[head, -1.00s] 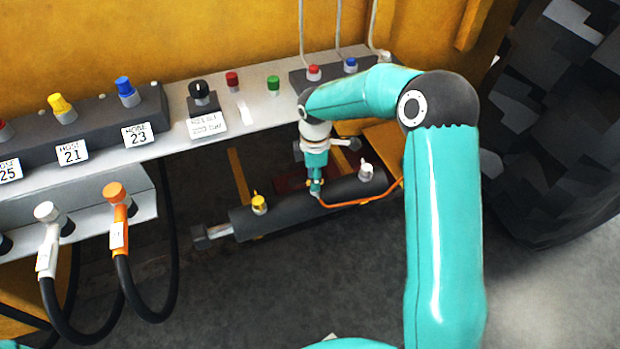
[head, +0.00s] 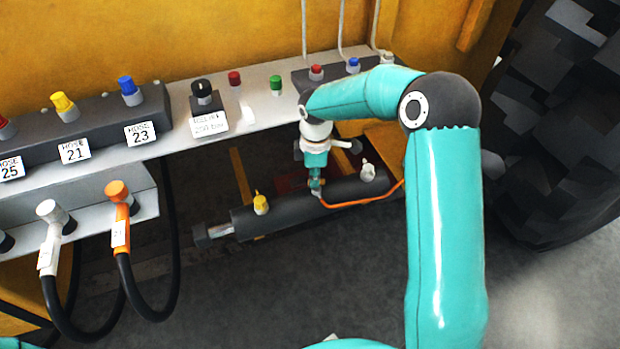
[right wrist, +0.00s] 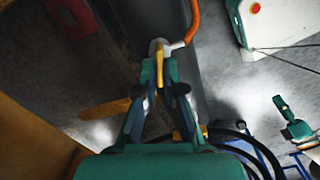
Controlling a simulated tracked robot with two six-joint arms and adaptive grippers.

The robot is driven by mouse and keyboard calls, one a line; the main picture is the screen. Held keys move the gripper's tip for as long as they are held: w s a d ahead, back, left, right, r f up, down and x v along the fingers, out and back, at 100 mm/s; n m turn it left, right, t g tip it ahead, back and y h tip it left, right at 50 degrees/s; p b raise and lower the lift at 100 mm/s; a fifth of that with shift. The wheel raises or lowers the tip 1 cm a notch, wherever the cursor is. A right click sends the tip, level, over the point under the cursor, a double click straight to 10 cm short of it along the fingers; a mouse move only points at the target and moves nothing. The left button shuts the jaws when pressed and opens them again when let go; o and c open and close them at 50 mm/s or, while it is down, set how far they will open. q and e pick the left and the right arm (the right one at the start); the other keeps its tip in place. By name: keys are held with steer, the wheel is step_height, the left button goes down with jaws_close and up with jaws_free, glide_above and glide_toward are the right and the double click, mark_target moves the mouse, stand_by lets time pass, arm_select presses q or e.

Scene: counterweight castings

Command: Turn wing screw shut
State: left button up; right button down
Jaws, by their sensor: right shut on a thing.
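My right gripper (head: 315,186) points down at the dark cylinder (head: 285,213) under the grey shelf. In the right wrist view its two fingers (right wrist: 160,90) are shut on a yellow wing screw (right wrist: 160,65). The wing stands between the fingertips, beside a pale round fitting where an orange pipe (right wrist: 193,20) joins. In the head view the gripper hides this wing screw, so its angle there cannot be told. Another yellow wing screw (head: 260,203) stands free on the cylinder's left part. My left gripper is not in view.
A white fitting (head: 368,172) stands on the cylinder's right end. A white-ended hose (head: 48,240) and an orange-ended hose (head: 120,225) hang at the left. The shelf above carries a black knob (head: 203,92) and coloured caps. A large tyre (head: 560,130) is at the right.

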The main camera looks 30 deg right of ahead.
steer(key=m, duration=0.4)
steer(key=shift+d+b, duration=0.35)
steer(key=shift+d, duration=0.05)
steer(key=m, duration=0.3)
steer(key=shift+m+b, duration=0.4)
steer(key=m, duration=0.4)
steer(key=shift+f+b, duration=0.1)
steer(key=shift+b, duration=0.3)
steer(key=shift+s+a+m, duration=0.1)
steer(key=shift+m, duration=1)
steer(key=c, duration=1.3)
jaws_free()
